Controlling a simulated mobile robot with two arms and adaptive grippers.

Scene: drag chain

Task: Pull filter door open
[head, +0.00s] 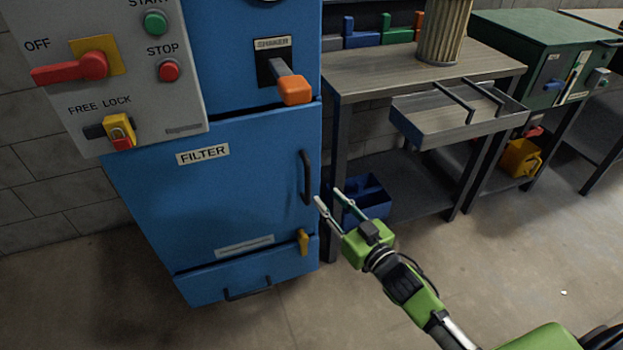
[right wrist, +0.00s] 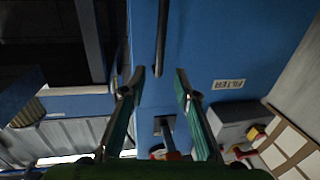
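The blue filter door (head: 222,195) carries a FILTER label and looks shut. Its black vertical handle (head: 306,177) is near the door's right edge. My right gripper (head: 327,197) is open and empty, just right of the handle and apart from it in the head view. In the right wrist view the open fingers (right wrist: 160,75) point at the blue door, and the dark handle (right wrist: 162,40) lies ahead, between the lines of the two fingertips. A yellow latch (head: 303,241) sits below the handle. My left gripper is not in view.
A grey control panel (head: 110,60) and an orange-tipped shaker lever (head: 293,88) are above the door. A workbench (head: 415,68) with a pulled-out drawer (head: 458,115) stands to the right. Open floor lies in front of the cabinet.

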